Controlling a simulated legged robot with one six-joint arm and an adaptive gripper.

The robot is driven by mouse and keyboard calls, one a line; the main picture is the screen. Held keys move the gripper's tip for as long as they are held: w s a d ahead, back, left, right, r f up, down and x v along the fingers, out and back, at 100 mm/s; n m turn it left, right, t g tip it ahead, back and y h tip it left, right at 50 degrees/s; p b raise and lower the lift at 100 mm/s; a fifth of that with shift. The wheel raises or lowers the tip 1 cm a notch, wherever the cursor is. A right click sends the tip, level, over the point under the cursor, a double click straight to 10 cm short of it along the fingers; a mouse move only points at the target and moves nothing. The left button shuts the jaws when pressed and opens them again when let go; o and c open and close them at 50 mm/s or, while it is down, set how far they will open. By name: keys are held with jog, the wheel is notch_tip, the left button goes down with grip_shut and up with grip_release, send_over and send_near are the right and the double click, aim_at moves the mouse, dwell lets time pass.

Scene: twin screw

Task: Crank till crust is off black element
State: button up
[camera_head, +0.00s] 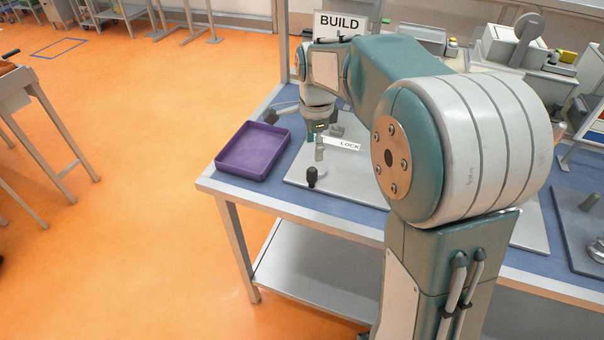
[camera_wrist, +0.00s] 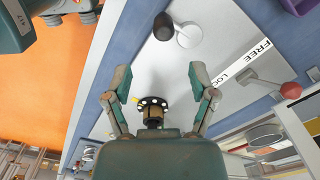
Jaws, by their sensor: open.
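My gripper (camera_wrist: 160,80) is open, its two green fingers spread wide apart. It also shows in the head view, over the grey plate (camera_head: 352,186). Between and below the fingers in the wrist view is a black round element (camera_wrist: 153,103) with pale spots, a yellow mark and a brownish cylinder under it; the fingers do not touch it. A crank with a black knob (camera_wrist: 163,27) and grey hub (camera_wrist: 189,36) is beyond the fingertips. The black knob also shows in the head view (camera_head: 312,175). My gripper's body hides the cylinder's lower end.
A strip reading FREE and LOCK (camera_wrist: 243,62) lies beside a lever with a red knob (camera_wrist: 291,90). A purple tray (camera_head: 254,172) stands on the blue table (camera_head: 212,178), left of the plate. A BUILD sign (camera_head: 339,23) stands behind.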

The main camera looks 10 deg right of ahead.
aim_at(312, 178)
jog(key=shift+w+a+f+m, duration=0.25)
jog(key=shift+w+f+m, duration=0.05)
jog(key=shift+w+f, duration=0.15)
notch_tip(312, 178, down, 10)
jog(key=shift+s+d+f, duration=0.1)
jog(key=shift+f, duration=0.15)
jog(key=shift+d, duration=0.1)
grip_shut()
